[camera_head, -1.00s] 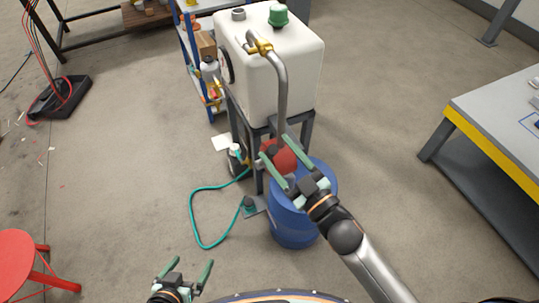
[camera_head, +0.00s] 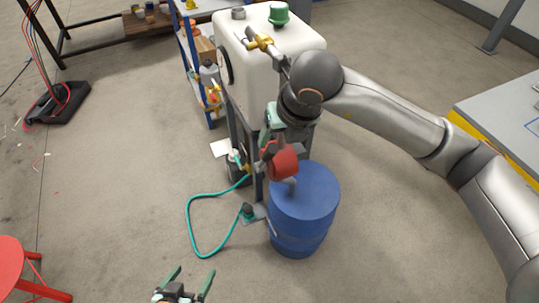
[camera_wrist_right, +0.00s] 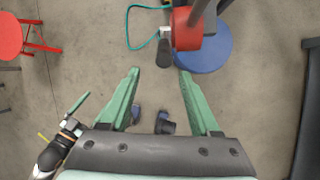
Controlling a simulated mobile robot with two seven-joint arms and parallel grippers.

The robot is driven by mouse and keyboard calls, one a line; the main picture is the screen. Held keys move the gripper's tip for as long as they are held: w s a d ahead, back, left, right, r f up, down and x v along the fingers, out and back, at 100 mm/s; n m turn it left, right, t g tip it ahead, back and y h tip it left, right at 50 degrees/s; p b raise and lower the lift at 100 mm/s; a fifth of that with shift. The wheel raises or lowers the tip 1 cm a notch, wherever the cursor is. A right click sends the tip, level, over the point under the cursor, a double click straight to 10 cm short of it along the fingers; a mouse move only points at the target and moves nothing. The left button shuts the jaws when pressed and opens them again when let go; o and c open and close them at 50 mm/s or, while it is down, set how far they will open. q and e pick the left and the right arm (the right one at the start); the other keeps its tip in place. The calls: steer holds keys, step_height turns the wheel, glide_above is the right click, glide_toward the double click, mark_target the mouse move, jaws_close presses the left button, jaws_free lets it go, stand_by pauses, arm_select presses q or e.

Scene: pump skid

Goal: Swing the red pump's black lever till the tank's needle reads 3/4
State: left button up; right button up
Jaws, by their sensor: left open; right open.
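The red pump (camera_head: 285,164) sits on the stand below the white tank (camera_head: 275,75), above the blue drum (camera_head: 305,195). The pump also shows at the top of the right wrist view (camera_wrist_right: 187,30). Its black lever (camera_wrist_right: 163,52) hangs down beside the pump in that view, just beyond and between my open right fingertips (camera_wrist_right: 158,74), with no clear contact. In the head view my right gripper (camera_head: 268,128) is partly hidden by its own wrist. The tank's round gauge (camera_head: 228,67) is seen edge-on, so its needle cannot be read. My left gripper (camera_head: 188,278) is open and empty at the bottom.
A teal hose (camera_head: 190,215) loops on the floor left of the drum. A blue shelf rack (camera_head: 187,50) stands behind left of the tank. A red stool (camera_head: 20,265) is at lower left, a grey-topped table (camera_head: 505,100) at right. The floor between hose and stool is clear.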

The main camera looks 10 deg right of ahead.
mark_target(269, 161)
steer(key=shift+w+d+f, duration=0.2)
steer(key=shift+w+d, duration=0.05)
steer(key=shift+w, duration=0.05)
steer(key=x, duration=1.1)
steer(key=shift+w+f, duration=0.2)
steer(key=shift+f, duration=0.2)
jaws_close()
stand_by(0.6)
